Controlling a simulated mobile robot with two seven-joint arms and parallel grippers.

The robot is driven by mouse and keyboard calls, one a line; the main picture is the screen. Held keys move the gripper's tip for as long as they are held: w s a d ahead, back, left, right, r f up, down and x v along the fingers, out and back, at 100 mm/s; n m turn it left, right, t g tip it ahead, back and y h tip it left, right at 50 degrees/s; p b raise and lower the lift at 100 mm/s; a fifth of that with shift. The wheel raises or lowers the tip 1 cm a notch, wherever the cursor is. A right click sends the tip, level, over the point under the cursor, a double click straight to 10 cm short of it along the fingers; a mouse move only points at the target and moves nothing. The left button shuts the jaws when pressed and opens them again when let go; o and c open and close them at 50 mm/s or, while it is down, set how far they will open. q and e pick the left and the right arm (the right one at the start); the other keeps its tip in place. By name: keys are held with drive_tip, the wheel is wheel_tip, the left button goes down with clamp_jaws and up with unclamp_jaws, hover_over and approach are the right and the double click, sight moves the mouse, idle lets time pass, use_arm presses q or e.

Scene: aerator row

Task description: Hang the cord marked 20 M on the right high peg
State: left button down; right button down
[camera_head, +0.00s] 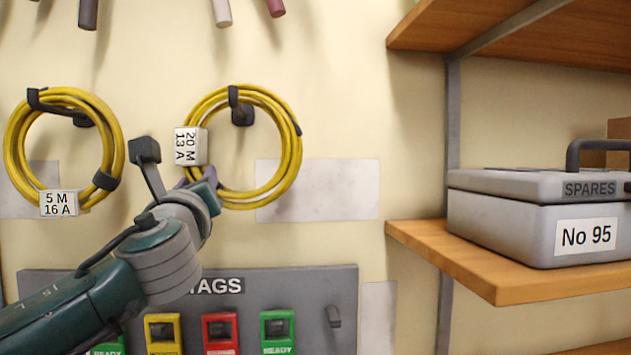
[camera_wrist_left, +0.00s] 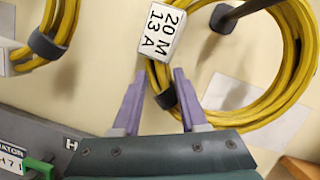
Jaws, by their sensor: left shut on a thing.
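The cord marked 20 M (camera_head: 297,150) is a yellow coil with a white 20 M / 13 A label. It hangs on a dark peg (camera_head: 242,115) on the wall. My left gripper (camera_head: 203,182) is at the coil's lower left, just below the label. In the left wrist view its purple fingers (camera_wrist_left: 158,93) are on either side of the coil near a black wrap, shut on the cord (camera_wrist_left: 297,72). The exact finger contact is partly hidden. My right gripper is not in view.
Another yellow coil marked 5 M (camera_head: 118,140) hangs to the left. A grey tag board (camera_head: 310,285) is below. A wooden shelf (camera_head: 450,265) with a grey SPARES box (camera_head: 500,220) stands at the right. Lower ends of several rods (camera_head: 222,12) show above; bare wall lies between.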

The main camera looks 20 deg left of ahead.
use_arm(q)
drive_tip(key=shift+r, duration=0.15)
drive_tip(key=shift+c, duration=1.8)
unclamp_jaws()
drive_tip(key=b+v, duration=0.4)
drive_tip(key=v, duration=0.6)
drive_tip(key=s+d+f+n+g+h+p, duration=0.4)
drive_tip(key=s+f+n+g+h+p, duration=0.3)
drive_tip(key=s+f+n, duration=0.5)
drive_tip(key=s+d+f+n+g+h+p, duration=0.3)
drive_tip(key=s+d+f+n+g+h, duration=0.2)
drive_tip(key=s+d+n, duration=0.4)
drive_tip(key=s+f+h, duration=0.1)
drive_tip(key=s, duration=0.2)
drive_tip(key=shift+d+f+n+g, duration=0.25)
drive_tip(key=shift+d+n+g, duration=0.05)
drive_tip(key=shift+d+g, duration=0.1)
